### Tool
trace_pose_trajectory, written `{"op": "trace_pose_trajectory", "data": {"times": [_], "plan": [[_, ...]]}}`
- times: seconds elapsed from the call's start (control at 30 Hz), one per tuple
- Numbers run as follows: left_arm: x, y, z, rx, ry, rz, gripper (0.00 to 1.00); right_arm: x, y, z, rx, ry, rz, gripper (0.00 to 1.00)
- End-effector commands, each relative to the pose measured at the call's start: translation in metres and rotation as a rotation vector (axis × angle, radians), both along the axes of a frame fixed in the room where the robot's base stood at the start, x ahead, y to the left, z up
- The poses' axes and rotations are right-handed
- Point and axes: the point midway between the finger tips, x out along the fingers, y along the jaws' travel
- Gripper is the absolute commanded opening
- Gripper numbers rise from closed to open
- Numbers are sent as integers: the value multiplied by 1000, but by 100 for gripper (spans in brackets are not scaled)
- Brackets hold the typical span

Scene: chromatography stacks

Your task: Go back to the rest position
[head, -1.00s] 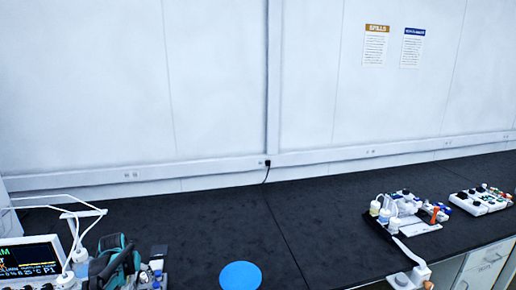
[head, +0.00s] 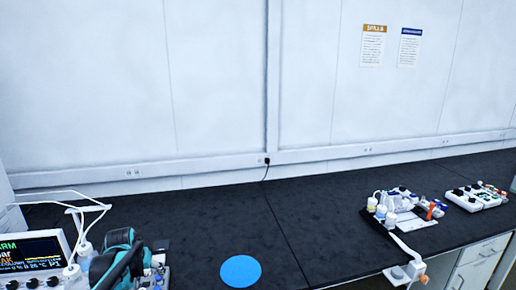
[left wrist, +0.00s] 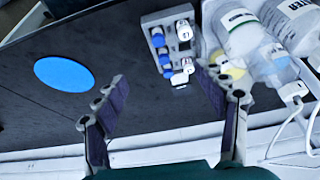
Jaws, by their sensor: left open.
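My left gripper (head: 122,262) shows as a teal and black shape at the lower left of the head view, beside the monitor. In the left wrist view my left gripper (left wrist: 160,76) has its two dark fingers spread wide, with nothing held between them. Past the fingertips is a small grey rack (left wrist: 165,48) with blue and white caps. A flat blue disc (head: 240,271) lies on the black bench, right of the gripper; it also shows in the left wrist view (left wrist: 64,75). My right gripper is not in view.
A monitor (head: 32,262) with white tubing stands at the left. Bottles (left wrist: 275,65) lie close beside the right finger in the left wrist view. A tray of bottles and instruments (head: 412,222) stands on the right. The black bench (head: 200,220) is clear in the middle.

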Motion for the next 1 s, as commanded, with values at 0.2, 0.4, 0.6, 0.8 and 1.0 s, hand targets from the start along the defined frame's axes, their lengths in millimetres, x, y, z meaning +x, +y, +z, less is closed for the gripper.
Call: {"op": "trace_pose_trajectory", "data": {"times": [0.2,0.4,0.6,0.8,1.0], "plan": [[-56,-58,44,9,-37,-42,71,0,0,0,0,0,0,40],[-130,-115,67,16,-82,-91,71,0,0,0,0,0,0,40],[-206,-158,64,17,-129,-139,71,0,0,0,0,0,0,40],[-261,-182,44,15,-166,-177,71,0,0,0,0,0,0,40],[-282,-190,31,12,-182,-191,71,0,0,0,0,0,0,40]]}}
